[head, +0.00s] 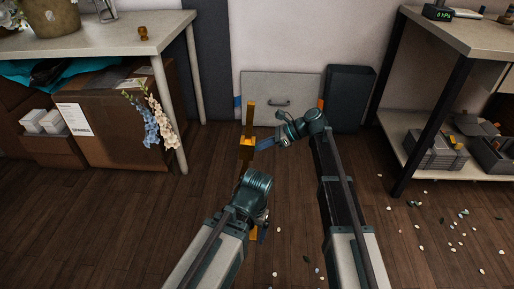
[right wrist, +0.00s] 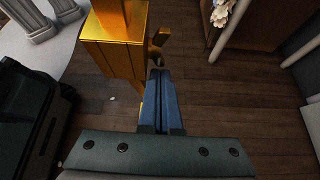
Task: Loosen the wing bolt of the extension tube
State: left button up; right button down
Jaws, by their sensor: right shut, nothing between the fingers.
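A golden extension tube (head: 249,116) stands upright in front of me, with a wider block (head: 246,149) partway down it. In the right wrist view the tube's golden body (right wrist: 112,45) is close, and a small golden wing bolt (right wrist: 159,40) sticks out on its right side. My right gripper (head: 262,145) is at the block's right side; its blue fingers (right wrist: 157,74) are shut and empty, their tips just beside the wing bolt. Whether they touch it I cannot tell. My left gripper (head: 260,235) is lower, by the tube's lower part, mostly hidden by its own wrist.
A table (head: 120,38) with a cardboard box (head: 120,122) and hanging flowers (head: 150,125) is at the left. A shelf table (head: 475,35) stands at the right. A grey panel (head: 275,85) and dark case (head: 350,95) are at the wall. Petals litter the floor at right.

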dwell(0.7)
jog(key=shift+r+p, duration=0.85)
